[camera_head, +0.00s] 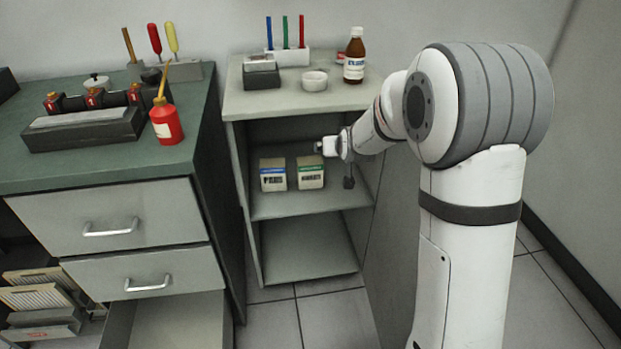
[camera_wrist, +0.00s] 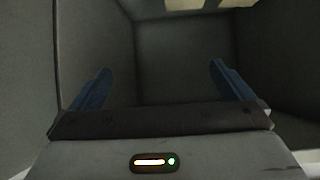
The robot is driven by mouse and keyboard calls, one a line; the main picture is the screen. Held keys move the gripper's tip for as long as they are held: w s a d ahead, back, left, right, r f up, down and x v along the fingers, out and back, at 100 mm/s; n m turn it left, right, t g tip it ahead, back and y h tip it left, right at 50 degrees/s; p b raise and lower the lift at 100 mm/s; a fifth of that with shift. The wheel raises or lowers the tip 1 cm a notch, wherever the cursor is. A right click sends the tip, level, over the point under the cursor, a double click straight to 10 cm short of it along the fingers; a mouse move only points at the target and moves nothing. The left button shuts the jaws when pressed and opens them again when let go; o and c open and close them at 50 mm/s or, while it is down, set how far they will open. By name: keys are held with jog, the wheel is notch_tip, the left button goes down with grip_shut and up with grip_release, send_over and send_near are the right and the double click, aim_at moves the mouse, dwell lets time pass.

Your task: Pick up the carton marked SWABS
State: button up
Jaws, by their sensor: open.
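Two small cartons stand side by side on the upper shelf inside the open cabinet. The left carton (camera_head: 273,175) is cream with a blue band; the right carton (camera_head: 310,174) is cream with a green band. Their printing is too blurred to tell which says SWABS. My gripper (camera_wrist: 160,76) is open, with two blue fingers apart and nothing between them. In the head view my wrist is at the cabinet opening, above and right of the cartons; the fingers are not clear there. Two pale shapes, cut off at the wrist view's top edge, may be the cartons.
The cabinet top (camera_head: 290,101) bears a brown bottle (camera_head: 354,58), a white bowl (camera_head: 314,81) and a pen holder (camera_head: 287,57). The lower cabinet shelf (camera_head: 300,255) is empty. A green-topped drawer bench (camera_head: 90,164) stands at left, its bottom drawer (camera_head: 170,320) pulled out.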

aim_at(311, 172)
jog(key=w+a+f+t+b, duration=0.1)
jog(key=w+a+f+b, duration=0.1)
jog(key=f, duration=0.4)
jog(key=w+a+f+t+y+b, duration=0.1)
jog(key=w+a+f+t+b, duration=0.1)
jog(key=w+f, duration=0.4)
jog(key=w+a+f+t+b, duration=0.1)
jog(key=w+a+f+b, duration=0.2)
jog(key=f, duration=0.5)
jog(key=shift+w+a+f+n+t+b, duration=0.15)
jog(key=shift+w+a+n+t+b, duration=0.25)
jog(key=shift+b, duration=0.5)
jog(key=shift+b+x, duration=0.45)
jog(key=shift+x, duration=1.1)
jog(key=shift+b+x, duration=0.95)
jog(key=shift+x, duration=1.35)
jog(key=shift+d, duration=0.1)
jog(key=shift+c, duration=0.6)
jog(key=c, duration=0.8)
